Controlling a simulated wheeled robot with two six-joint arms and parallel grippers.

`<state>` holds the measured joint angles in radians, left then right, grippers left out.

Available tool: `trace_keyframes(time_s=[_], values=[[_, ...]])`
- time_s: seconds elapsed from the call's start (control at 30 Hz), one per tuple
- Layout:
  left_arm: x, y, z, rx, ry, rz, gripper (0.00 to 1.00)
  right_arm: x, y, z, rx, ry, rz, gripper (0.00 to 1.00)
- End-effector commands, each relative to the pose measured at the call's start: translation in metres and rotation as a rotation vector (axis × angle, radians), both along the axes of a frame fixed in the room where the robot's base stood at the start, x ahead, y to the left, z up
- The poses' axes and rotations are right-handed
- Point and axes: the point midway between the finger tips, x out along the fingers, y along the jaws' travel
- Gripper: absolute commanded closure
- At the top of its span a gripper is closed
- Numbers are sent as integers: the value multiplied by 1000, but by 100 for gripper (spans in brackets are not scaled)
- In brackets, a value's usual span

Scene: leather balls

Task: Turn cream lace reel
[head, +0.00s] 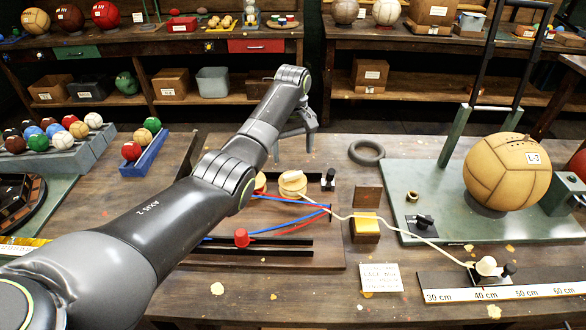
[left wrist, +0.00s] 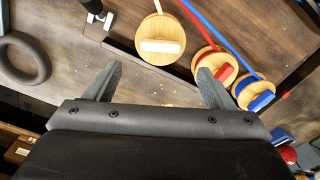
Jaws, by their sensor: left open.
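The cream lace reel (head: 292,181) is a round wooden reel on the board, with cream lace (head: 345,216) running from it to the right. In the left wrist view the cream reel (left wrist: 160,54) shows a cream bar handle across its face. My left gripper (head: 295,146) is above and behind the reel in the head view. It is open and empty, with its fingers apart in the left wrist view (left wrist: 158,78); the reel appears beyond the gap between them, apart from both. My right gripper is not in view.
A red-handled reel (left wrist: 214,65) and a blue-handled reel (left wrist: 254,92) stand beside the cream one, close to one finger. A dark ring (head: 366,152) lies on the table. A tan ball (head: 507,172) sits on a green stand at the right.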

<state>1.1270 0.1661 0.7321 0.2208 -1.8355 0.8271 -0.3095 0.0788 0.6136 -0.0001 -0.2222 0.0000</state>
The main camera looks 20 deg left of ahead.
Motion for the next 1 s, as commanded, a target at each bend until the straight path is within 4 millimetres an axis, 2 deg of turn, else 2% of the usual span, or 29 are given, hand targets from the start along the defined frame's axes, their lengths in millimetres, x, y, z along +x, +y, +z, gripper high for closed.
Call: trace_keyframes(time_s=[0.03,0.13,0.3,0.4,0.6,0.83,1.0], values=[[-1,0,-11,-1,6,0,24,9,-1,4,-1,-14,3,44],[-1,0,-32,0,5,-1,24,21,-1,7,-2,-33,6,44],[-1,0,-62,0,3,-1,24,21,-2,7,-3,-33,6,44],[0,0,-72,0,1,-1,24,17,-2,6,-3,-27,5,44],[0,0,-80,1,-1,-1,24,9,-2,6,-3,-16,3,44],[0,0,-80,0,-1,-1,24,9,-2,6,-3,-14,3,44],[0,0,-80,0,-1,-1,45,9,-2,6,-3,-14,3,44]])
